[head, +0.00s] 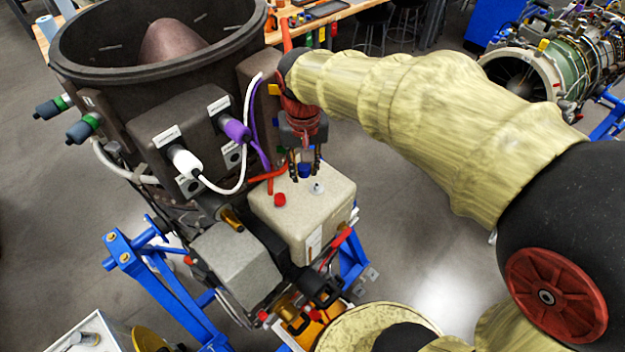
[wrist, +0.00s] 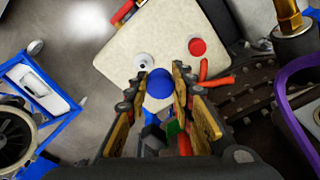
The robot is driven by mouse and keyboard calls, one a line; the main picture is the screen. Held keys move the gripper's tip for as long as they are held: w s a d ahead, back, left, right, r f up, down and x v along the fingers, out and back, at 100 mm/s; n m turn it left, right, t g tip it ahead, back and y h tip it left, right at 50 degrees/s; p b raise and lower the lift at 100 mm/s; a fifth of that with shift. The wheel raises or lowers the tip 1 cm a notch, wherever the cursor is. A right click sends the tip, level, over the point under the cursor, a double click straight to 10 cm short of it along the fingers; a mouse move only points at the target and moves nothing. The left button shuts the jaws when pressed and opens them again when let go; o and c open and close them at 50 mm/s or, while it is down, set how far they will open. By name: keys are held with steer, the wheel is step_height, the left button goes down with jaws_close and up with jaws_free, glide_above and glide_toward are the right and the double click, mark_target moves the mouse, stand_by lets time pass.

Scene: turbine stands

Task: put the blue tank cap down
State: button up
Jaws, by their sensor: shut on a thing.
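The blue tank cap (head: 305,170) is between the fingertips of my gripper (head: 304,165), above the top of the cream tank (head: 300,228). In the wrist view the round blue cap (wrist: 159,84) sits between the two fingers of my gripper (wrist: 160,88), which are closed on its sides. The cap is near a small white fitting with a dark hole (head: 317,188) on the tank top; the fitting also shows in the wrist view (wrist: 143,62). I cannot tell the exact gap between cap and tank. A red cap (head: 279,200) is on the tank top, to the left.
The turbine engine (head: 160,120) with white and purple plugs and cables stands close on the left. A grey box (head: 236,262) is beside the tank. The blue stand (head: 150,275) is below. Open floor (head: 420,240) lies to the right.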

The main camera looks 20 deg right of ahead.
mark_target(317, 189)
step_height(317, 189, down, 7)
steer(key=shift+f, duration=0.15)
steer(key=d, duration=0.1)
steer(key=w+d+p, duration=0.1)
steer(key=d, duration=0.2)
steer(key=shift+w+f, duration=0.25)
steer(key=shift+f, duration=0.1)
steer(key=shift+f+p, duration=0.3)
steer(key=shift+a, duration=0.1)
steer(key=shift+c, duration=0.4)
steer(key=shift+s+f+b, duration=0.15)
steer(key=shift+f+b, duration=0.3)
steer(key=shift+f, duration=0.15)
jaws_close()
steer(key=shift+s+f, duration=0.15)
steer(key=o, duration=0.9)
jaws_free()
steer(key=shift+f, duration=0.2)
steer(key=shift+o, duration=0.2)
